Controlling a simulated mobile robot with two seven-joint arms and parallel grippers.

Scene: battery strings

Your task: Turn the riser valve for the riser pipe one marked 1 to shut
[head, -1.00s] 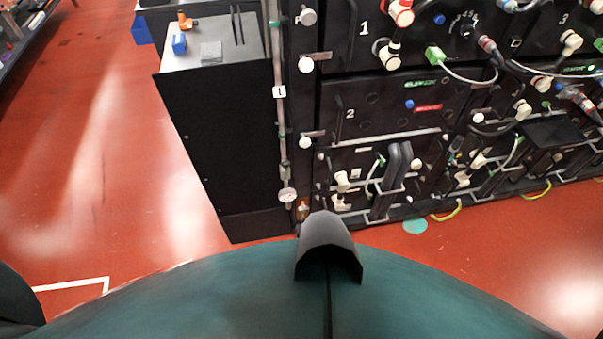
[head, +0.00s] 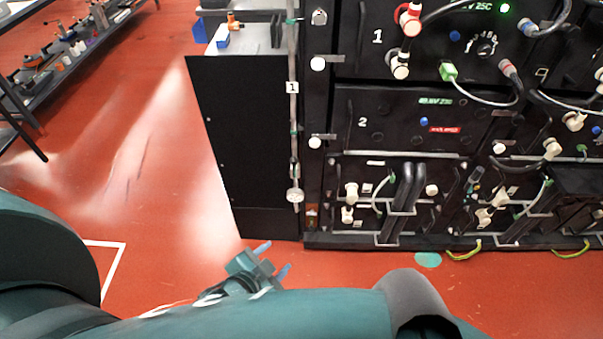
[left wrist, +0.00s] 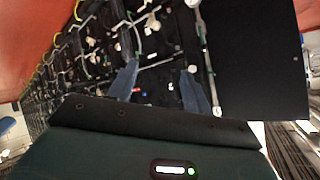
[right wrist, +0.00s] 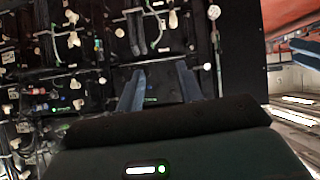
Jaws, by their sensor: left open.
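The riser pipe (head: 292,110) is a thin upright pipe with a white tag marked 1 (head: 292,88), on the left edge of the black rack. A round white gauge (head: 295,195) sits at its lower end. Small fittings show just above the gauge, but I cannot tell the valve handle's position. My left gripper (head: 273,258) is open and empty, low in front of the pipe and apart from it. The pipe also shows in the left wrist view (left wrist: 204,50). My right gripper (right wrist: 160,80) is hidden in the head view; its fingers stand apart, with nothing between them.
A black cabinet (head: 235,140) stands left of the pipe, with small items on its top. The rack (head: 400,115) with cables, connectors and handles extends right. A shelf of tools (head: 65,60) stands at far left. The red floor (head: 150,150) between is clear.

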